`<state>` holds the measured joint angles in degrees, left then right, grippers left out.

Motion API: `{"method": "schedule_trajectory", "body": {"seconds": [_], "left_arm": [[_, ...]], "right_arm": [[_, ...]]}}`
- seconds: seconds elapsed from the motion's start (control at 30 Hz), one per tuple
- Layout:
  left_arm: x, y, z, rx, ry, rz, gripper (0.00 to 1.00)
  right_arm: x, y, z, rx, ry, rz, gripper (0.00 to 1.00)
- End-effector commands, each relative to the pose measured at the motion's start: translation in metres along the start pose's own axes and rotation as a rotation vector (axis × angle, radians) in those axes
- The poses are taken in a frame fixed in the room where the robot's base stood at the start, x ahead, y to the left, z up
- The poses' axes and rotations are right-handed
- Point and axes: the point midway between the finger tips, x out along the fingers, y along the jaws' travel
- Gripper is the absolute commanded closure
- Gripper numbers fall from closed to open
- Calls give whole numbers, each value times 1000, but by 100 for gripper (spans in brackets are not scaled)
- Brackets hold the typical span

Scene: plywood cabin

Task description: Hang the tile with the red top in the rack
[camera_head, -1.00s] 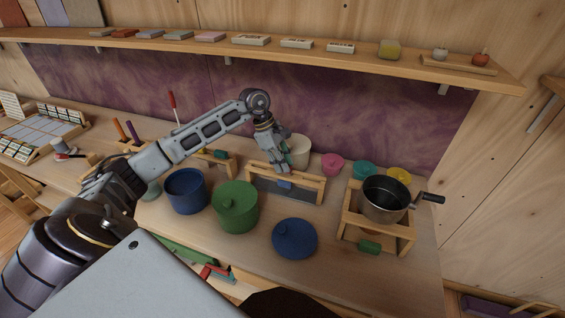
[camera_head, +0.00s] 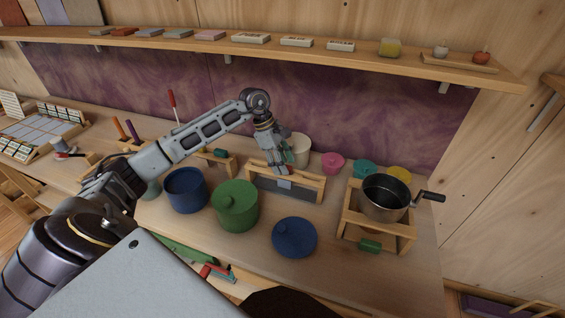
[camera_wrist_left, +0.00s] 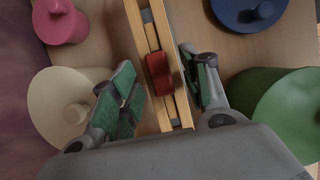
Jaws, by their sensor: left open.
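The wooden rack (camera_head: 319,190) stands on the bench; it shows in the left wrist view as two parallel rails (camera_wrist_left: 146,30). The tile's red top (camera_wrist_left: 158,73) sits across the rails in that view. A small grey-blue plate (camera_head: 285,184) hangs below the rack's bar in the head view; it seems to be the tile's lower part. My left gripper (camera_head: 281,169) is low over the rack. In the wrist view its green-padded fingers (camera_wrist_left: 162,84) are open, one on each side of the red top, with gaps visible. My right gripper is not in view.
A cream pot (camera_head: 300,149) is close behind my gripper. A saucepan (camera_head: 384,201) on a wooden stand is at right. A shelf (camera_head: 300,57) runs above.

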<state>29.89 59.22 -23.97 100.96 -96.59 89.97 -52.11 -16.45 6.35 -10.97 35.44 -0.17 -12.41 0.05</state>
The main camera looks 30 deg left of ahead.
Motion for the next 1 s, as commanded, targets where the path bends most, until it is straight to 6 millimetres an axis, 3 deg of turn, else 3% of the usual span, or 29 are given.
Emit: {"method": "schedule_trajectory", "body": {"seconds": [0.37, 1.0], "left_arm": [[-21, 1, 0, 0, 1, 3, 54], [-108, 1, 0, 0, 1, 2, 54]], "right_arm": [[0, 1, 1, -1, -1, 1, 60], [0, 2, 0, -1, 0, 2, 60]]}}
